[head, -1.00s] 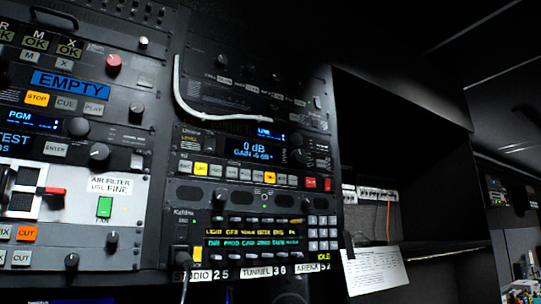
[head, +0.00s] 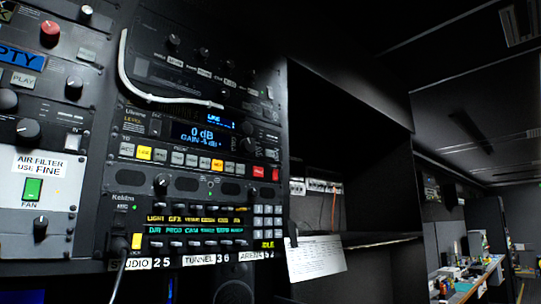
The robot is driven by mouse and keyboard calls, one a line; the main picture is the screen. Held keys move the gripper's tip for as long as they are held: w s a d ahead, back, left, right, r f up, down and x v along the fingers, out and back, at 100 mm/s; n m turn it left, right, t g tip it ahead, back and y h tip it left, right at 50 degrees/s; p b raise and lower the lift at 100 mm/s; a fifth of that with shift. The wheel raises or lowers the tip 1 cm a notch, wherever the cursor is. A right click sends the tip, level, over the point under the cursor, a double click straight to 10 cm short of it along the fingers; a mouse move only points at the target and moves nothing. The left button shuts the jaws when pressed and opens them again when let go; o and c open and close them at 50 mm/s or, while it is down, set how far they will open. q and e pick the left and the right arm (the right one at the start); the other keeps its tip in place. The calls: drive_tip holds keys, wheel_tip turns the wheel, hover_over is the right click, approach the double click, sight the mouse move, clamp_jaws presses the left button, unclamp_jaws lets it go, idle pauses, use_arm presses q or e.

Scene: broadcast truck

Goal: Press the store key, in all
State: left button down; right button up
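No key that I can read as "store" shows in the head view; most key labels are too small to tell. The level unit (head: 165,125) has a display (head: 202,136) reading "0 dB" with a gain line under it. Below the display runs a row of keys, with a lit yellow key (head: 144,153), several grey ones, another lit yellow key (head: 210,164) and red keys (head: 258,172) at the right end. The intercom panel (head: 195,262) below has two rows of lit labels and a grey keypad (head: 267,222). Neither of my grippers is in view.
A white cable (head: 150,96) hangs across the upper rack unit. A cluttered bench (head: 466,282) stands far right.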

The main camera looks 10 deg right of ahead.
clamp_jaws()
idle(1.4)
